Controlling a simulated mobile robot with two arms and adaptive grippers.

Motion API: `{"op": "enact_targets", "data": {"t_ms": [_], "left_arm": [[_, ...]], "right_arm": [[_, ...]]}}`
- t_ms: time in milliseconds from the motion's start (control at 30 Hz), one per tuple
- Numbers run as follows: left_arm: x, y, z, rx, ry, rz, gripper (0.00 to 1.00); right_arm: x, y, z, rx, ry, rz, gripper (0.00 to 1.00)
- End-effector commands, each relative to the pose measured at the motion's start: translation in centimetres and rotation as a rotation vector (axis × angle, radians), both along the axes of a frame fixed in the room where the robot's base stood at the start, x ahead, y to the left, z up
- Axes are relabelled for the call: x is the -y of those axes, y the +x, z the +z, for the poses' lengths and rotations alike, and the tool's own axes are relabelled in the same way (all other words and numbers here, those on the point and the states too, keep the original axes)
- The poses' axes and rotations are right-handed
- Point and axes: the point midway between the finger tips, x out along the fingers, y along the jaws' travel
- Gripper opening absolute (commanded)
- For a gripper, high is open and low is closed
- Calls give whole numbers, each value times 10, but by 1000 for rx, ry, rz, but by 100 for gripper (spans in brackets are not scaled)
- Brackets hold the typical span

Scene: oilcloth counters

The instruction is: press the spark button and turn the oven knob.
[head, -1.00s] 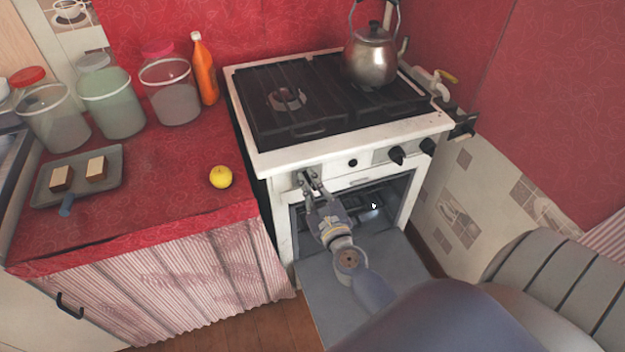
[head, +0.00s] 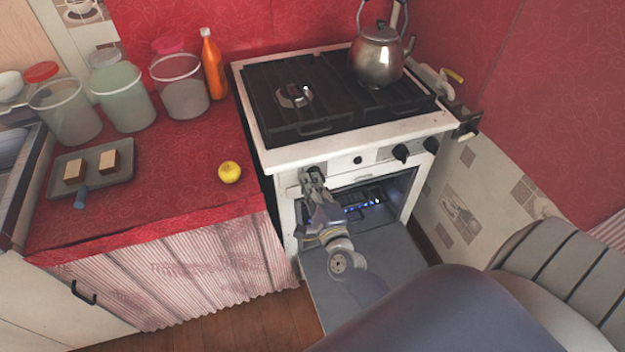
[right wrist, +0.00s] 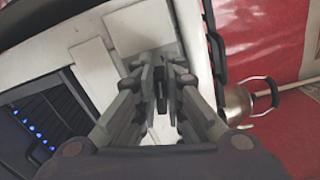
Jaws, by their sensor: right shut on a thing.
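The white stove (head: 290,157) has a front panel with dark controls. My right gripper (head: 313,174) is at the left end of this panel. In the right wrist view, its fingers (right wrist: 162,85) are closed around a small dark knob (right wrist: 161,96), which looks like the oven knob; the fingers hide most of it. A small round black button (head: 357,160), likely the spark button, sits right of the gripper, apart from it. Blue flames (head: 352,209) burn inside the open oven and also show in the right wrist view (right wrist: 33,131). My left gripper is not in view.
The oven door (head: 385,262) hangs open below my right arm. Two black knobs (head: 401,153) are farther right on the panel. A kettle (head: 378,58) stands on the hob. The red counter (head: 185,155) at left holds jars, an orange bottle (head: 213,65), a yellow fruit (head: 229,172) and a tray (head: 112,182).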

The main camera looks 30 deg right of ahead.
Motion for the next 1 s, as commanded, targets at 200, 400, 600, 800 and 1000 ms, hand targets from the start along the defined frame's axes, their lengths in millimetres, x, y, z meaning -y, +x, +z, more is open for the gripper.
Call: {"op": "enact_targets", "data": {"t_ms": [200,400,600,800,1000], "left_arm": [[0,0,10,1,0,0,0],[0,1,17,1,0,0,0],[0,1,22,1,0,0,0],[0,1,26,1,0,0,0],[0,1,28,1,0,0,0]], "right_arm": [[0,1,-1,-46,-202,-1,0],[0,1,-5,-90,-380,0,0],[1,1,-8,-126,-537,-2,0],[2,1,-11,-153,-650,-2,0],[2,0,-13,-170,-717,-3,0]]}}
